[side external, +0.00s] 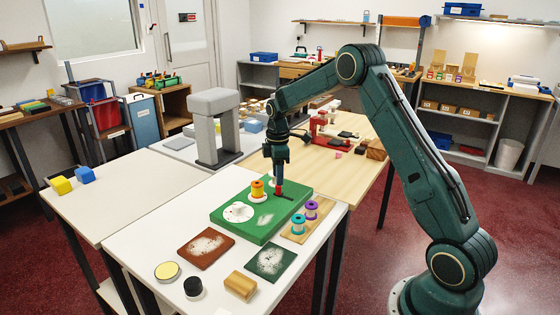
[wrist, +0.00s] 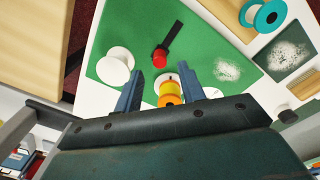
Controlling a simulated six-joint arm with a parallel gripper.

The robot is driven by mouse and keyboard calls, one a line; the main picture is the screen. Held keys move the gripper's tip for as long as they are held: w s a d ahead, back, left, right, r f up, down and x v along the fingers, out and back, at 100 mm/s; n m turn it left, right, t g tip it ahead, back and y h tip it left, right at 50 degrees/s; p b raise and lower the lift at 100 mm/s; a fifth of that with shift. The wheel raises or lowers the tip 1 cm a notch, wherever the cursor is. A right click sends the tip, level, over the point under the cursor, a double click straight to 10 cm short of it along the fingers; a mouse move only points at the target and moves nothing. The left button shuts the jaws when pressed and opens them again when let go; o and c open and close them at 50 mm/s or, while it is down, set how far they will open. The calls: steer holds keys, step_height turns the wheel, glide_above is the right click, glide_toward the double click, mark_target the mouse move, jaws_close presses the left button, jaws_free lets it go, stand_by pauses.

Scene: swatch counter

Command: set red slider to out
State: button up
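The red slider (wrist: 160,57) is a small round knob at one end of a black slot (wrist: 174,35) in a green board (wrist: 215,30). In the side view, the slider (side external: 279,190) stands upright on the green board (side external: 232,223). My gripper (side external: 278,174) is above the board, just over the slider. In the wrist view, my gripper (wrist: 163,80) has its two blue fingers wide apart with nothing held. The slider appears beyond the fingertips, between their lines. I cannot read any "out" mark on the board.
A yellow-orange spool (side external: 257,189) stands on the board beside the slider, and shows between the fingers in the wrist view (wrist: 169,93). A white round piece (wrist: 115,66) and a white dial (side external: 238,212) are nearby. Teal (side external: 298,228) and purple (side external: 311,210) spools stand on a wooden strip.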

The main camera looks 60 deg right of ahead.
mark_target(278, 190)
steer(key=shift+f, duration=2.05)
jaws_close()
